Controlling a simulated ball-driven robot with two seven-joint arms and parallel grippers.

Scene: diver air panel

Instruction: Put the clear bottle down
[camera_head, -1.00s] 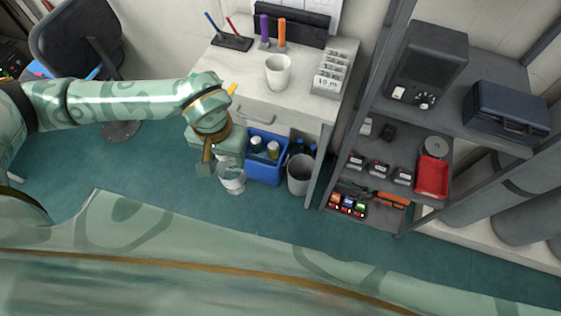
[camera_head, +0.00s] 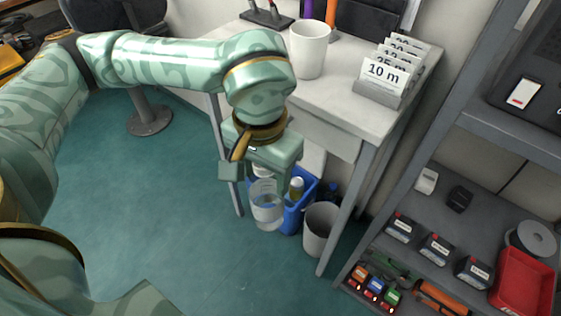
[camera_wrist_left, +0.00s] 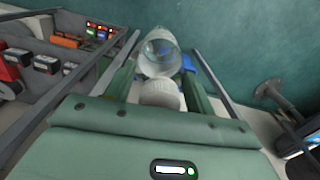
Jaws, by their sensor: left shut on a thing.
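The clear bottle (camera_head: 267,210) hangs below my left gripper (camera_head: 260,178) in the head view, in front of the blue crate. In the left wrist view the clear bottle (camera_wrist_left: 160,55) points away from me, its white cap end between the two green fingers of my left gripper (camera_wrist_left: 160,88). The fingers are shut on it. It looks roughly upright in the head view. I cannot tell whether its base touches anything. My right gripper is not in view.
A blue crate (camera_head: 291,219) with bottles stands behind the clear bottle, beside a grey bin (camera_head: 320,231). The desk (camera_head: 340,103) holds a white cup (camera_head: 308,50) and depth cards (camera_head: 385,80). A shelf (camera_head: 430,262) stands at right. Teal floor (camera_head: 150,215) is free at left.

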